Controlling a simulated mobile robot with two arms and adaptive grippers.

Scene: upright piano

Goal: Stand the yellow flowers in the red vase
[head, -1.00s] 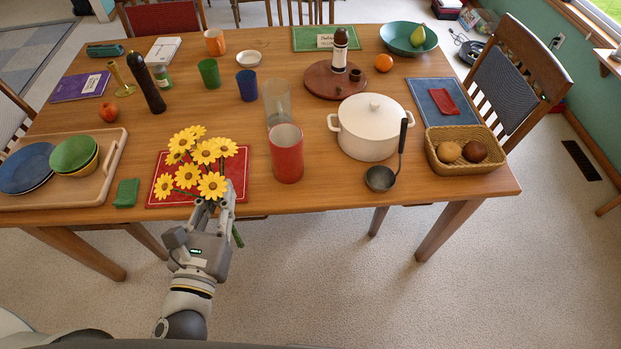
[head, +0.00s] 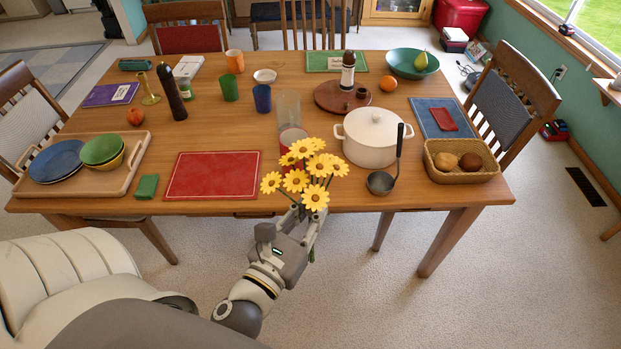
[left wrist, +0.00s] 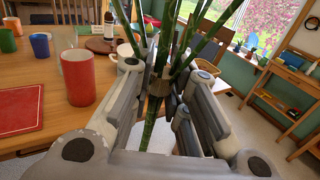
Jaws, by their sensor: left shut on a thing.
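The yellow flowers (head: 299,177) are a bunch with green stems, held upright at the table's front edge. My left gripper (head: 304,219) is shut on their stems; in the left wrist view the tied stems (left wrist: 160,82) stand between its fingers. The red vase (head: 291,144) stands upright on the table just behind the flowers, which hide most of it in the head view. In the left wrist view the red vase (left wrist: 80,80) shows whole, to the left of the stems and apart from them. My right gripper is in neither view.
A clear glass (head: 288,107) stands behind the red vase. A white pot (head: 370,138) is close on the right, with a ladle (head: 381,182) before it. A red placemat (head: 212,176) lies bare on the left. A basket (head: 460,173) with rolls is at the right.

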